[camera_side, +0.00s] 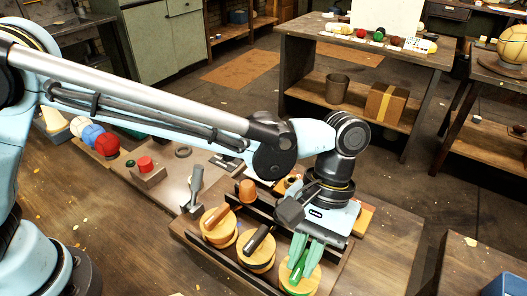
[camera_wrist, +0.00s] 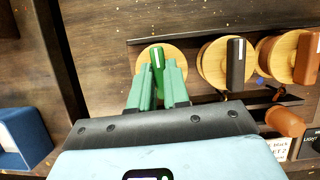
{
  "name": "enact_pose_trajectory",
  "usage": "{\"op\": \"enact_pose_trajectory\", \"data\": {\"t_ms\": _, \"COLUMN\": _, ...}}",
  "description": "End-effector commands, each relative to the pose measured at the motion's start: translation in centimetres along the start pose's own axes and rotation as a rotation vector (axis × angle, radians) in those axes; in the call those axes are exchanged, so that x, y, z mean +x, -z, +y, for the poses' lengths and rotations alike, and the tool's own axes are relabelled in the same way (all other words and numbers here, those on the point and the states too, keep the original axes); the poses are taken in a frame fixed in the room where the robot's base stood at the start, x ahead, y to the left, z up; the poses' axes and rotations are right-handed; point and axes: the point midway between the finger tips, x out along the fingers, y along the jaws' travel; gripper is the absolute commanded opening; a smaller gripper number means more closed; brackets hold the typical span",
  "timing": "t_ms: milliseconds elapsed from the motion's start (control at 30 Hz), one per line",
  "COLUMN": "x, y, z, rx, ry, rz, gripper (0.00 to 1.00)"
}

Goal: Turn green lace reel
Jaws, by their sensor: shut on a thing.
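The green lace reel (camera_side: 290,281) is a round wooden disc with a green bar handle, at the front end of a row of reels in the side view. In the wrist view the green lace reel (camera_wrist: 147,57) is the leftmost reel, its green bar upright in the picture. My gripper (camera_side: 300,263) points down over it with green fingers. In the wrist view my gripper (camera_wrist: 159,77) has a finger on each side of the green bar and is shut on it. The fingers hide part of the bar and disc.
A black-handled reel (camera_side: 256,250) and a brown-handled reel (camera_side: 216,226) stand beside it in the same rack. An orange peg (camera_side: 247,190) stands near the rack. A blue box (camera_wrist: 25,138) lies left in the wrist view. Red, blue and white balls (camera_side: 93,135) sit farther left.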

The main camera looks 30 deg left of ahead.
Motion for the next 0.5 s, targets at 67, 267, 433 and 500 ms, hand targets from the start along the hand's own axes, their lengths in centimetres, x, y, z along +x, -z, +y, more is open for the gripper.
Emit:
{"op": "enact_pose_trajectory", "data": {"t_ms": 67, "x": -0.02, "y": 0.0, "z": 0.03, "rx": 0.024, "ry": 0.011, "rz": 0.001, "gripper": 0.0}}
{"op": "enact_pose_trajectory", "data": {"t_ms": 267, "x": -0.02, "y": 0.02, "z": 0.04, "rx": 0.057, "ry": 0.024, "rz": 0.001, "gripper": 0.0}}
{"op": "enact_pose_trajectory", "data": {"t_ms": 433, "x": -0.02, "y": 0.02, "z": 0.03, "rx": 0.065, "ry": 0.027, "rz": 0.001, "gripper": 0.0}}
{"op": "enact_pose_trajectory", "data": {"t_ms": 500, "x": -0.02, "y": 0.02, "z": 0.03, "rx": 0.065, "ry": 0.028, "rz": 0.001, "gripper": 0.0}}
